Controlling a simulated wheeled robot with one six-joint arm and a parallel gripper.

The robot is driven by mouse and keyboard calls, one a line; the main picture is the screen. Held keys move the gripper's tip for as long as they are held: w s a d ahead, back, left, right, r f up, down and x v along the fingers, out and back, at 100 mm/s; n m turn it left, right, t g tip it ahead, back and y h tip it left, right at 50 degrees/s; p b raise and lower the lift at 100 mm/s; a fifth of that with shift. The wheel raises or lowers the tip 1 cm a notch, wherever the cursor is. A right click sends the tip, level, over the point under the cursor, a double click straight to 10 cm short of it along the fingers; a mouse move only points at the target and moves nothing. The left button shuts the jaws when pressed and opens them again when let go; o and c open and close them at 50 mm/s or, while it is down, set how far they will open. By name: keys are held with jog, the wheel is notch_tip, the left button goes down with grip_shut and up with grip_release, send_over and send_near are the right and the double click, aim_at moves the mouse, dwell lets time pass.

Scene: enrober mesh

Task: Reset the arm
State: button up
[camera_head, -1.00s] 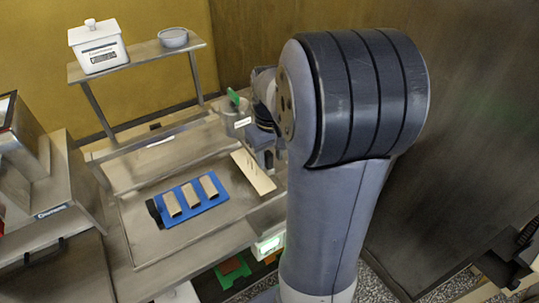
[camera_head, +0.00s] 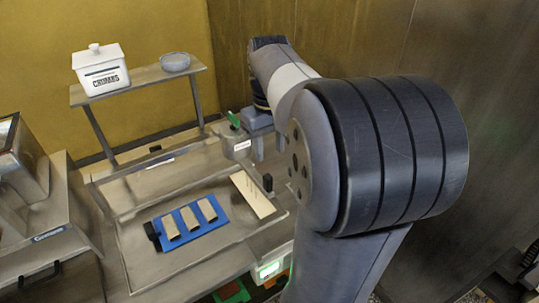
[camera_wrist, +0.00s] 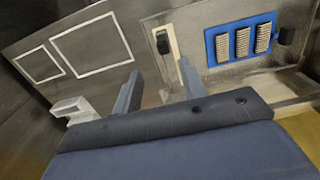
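My gripper (camera_wrist: 162,92) shows in the wrist view with its two fingers apart and nothing between them. In the head view my arm reaches up the right side and bends over. The gripper (camera_head: 270,148) there is partly hidden by my own arm, beside a grey canister (camera_head: 235,146) with a green piece on top. It is above the worktop's right side, near a pale strip (camera_head: 253,196) with a black block (camera_head: 267,182) at its end. The strip also shows in the wrist view (camera_wrist: 172,72), beyond the fingers.
A blue mat (camera_head: 190,236) with three brown bars lies on the steel worktop, a black piece at its left end. A shelf (camera_head: 140,82) behind holds a white crumbs tub (camera_head: 100,72) and a grey bowl (camera_head: 175,62). A steel machine (camera_head: 40,215) stands left; a dark wall is right.

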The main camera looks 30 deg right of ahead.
aim_at(267, 176)
dwell(0.3)
notch_tip(267, 176, down, 10)
jog(key=shift+a+f, duration=0.1)
jog(key=shift+f, duration=0.15)
jog(key=shift+a+f, duration=0.25)
jog(key=shift+a+r, duration=0.1)
jog(key=shift+a, duration=0.55)
